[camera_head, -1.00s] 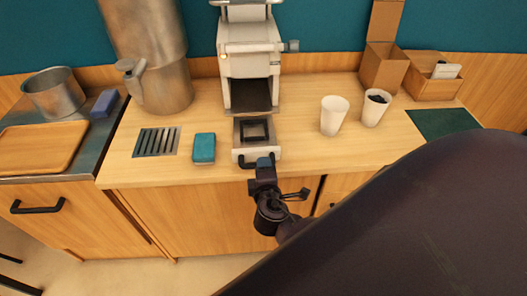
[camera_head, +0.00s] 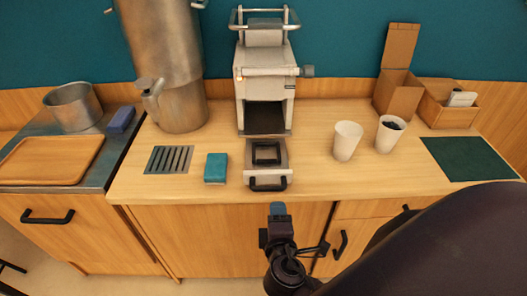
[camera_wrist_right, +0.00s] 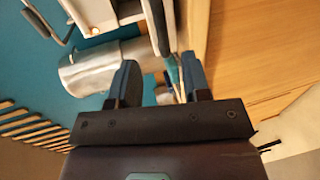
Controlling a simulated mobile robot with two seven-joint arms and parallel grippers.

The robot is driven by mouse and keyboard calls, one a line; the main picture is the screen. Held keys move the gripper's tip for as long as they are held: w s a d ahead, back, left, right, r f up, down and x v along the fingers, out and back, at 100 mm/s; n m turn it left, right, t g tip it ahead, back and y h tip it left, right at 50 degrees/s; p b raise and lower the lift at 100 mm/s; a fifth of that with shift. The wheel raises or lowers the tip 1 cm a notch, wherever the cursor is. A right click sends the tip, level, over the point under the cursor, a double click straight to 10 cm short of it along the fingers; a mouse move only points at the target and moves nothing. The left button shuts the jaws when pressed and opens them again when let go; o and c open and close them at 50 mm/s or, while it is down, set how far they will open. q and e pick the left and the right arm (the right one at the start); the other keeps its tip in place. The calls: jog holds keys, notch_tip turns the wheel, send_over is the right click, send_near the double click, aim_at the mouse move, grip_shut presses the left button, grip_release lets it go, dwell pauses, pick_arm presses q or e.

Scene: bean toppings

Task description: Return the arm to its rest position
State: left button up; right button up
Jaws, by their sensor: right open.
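My right gripper (camera_head: 278,211) hangs in front of the counter, below the drawer handle of the white machine, and touches nothing. In the right wrist view its two blue fingers (camera_wrist_right: 158,80) stand apart with nothing between them. My right arm comes in from the lower right and hides part of the cabinet front. My left gripper does not show. The white machine (camera_head: 267,75) stands at the back of the counter. Its tray (camera_head: 268,180) with a black handle (camera_head: 268,184) sticks out at the front.
Two white cups stand right of the machine; the right cup (camera_head: 390,133) holds dark beans, the other cup (camera_head: 346,141) shows no contents. A teal sponge (camera_head: 215,168), a metal grate (camera_head: 168,159), a steel canister (camera_head: 180,105), an open cardboard box (camera_head: 398,90) and a green mat (camera_head: 470,158) lie around.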

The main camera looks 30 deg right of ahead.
jog(key=shift+a, duration=0.1)
jog(key=s+d+f+m+g+y, duration=0.1)
jog(key=s+d+f+m+y, duration=0.1)
jog(key=s+f+m+y, duration=0.4)
notch_tip(320, 180, down, 4)
jog(key=m+y, duration=0.2)
jog(key=m, duration=0.2)
jog(key=shift+m+g, duration=0.3)
jog(key=shift+m, duration=0.1)
dwell(1.0)
